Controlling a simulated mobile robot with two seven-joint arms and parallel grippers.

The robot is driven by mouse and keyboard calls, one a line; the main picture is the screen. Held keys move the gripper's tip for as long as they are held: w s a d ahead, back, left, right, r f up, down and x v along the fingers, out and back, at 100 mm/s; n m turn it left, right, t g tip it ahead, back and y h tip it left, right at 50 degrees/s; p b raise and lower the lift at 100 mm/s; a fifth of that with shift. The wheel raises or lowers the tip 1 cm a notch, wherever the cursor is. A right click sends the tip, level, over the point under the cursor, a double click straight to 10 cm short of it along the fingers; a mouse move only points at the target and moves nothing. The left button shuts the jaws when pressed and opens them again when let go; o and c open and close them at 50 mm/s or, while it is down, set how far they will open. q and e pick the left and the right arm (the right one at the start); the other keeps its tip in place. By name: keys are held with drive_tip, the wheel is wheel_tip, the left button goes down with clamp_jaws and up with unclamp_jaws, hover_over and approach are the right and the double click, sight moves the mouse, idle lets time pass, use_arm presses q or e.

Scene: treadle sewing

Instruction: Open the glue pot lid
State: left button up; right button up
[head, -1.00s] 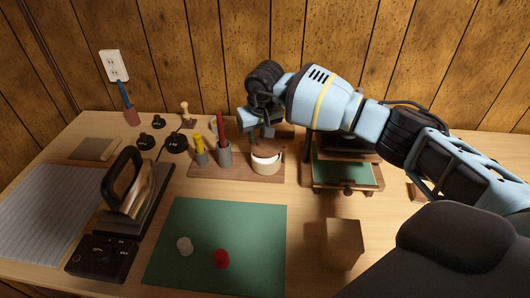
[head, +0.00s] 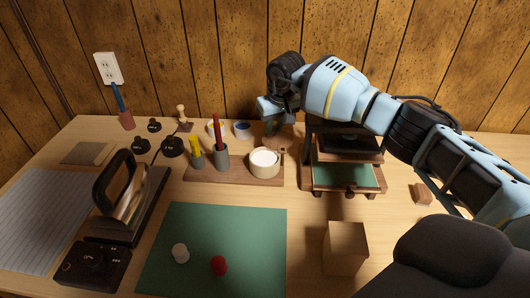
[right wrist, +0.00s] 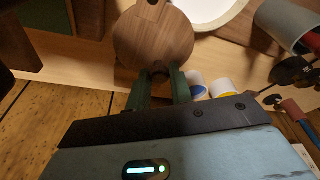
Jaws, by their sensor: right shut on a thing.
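The glue pot (head: 264,163) is a cream round pot on a wooden board, its top uncovered with white showing inside. Part of its white rim also shows at the top of the right wrist view (right wrist: 232,18). The lid (right wrist: 152,38) is a round wooden disc with a small knob, seen face-on in the right wrist view. My right gripper (right wrist: 160,80) is shut on the lid's knob with its two green fingers. In the head view the right gripper (head: 274,118) is behind the pot, near the wall. My left gripper is not in view.
Cups with yellow and red tools (head: 222,158) stand left of the pot. Paint jars (head: 242,129) stand behind the board. A small press with a green bed (head: 345,176) is to the right. The green mat (head: 215,235) in front holds a white and a red piece.

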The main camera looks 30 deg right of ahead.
drive_tip(key=o, duration=0.5)
drive_tip(key=shift+d, duration=0.2)
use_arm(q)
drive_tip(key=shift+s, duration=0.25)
use_arm(e)
drive_tip(key=shift+o, duration=0.9)
drive_tip(key=shift+a, duration=0.1)
drive_tip(key=shift+r+p, duration=1.2)
drive_tip(key=shift+r, duration=1.1)
drive_tip(key=shift+r+p, duration=0.65)
drive_tip(key=shift+r, duration=0.6)
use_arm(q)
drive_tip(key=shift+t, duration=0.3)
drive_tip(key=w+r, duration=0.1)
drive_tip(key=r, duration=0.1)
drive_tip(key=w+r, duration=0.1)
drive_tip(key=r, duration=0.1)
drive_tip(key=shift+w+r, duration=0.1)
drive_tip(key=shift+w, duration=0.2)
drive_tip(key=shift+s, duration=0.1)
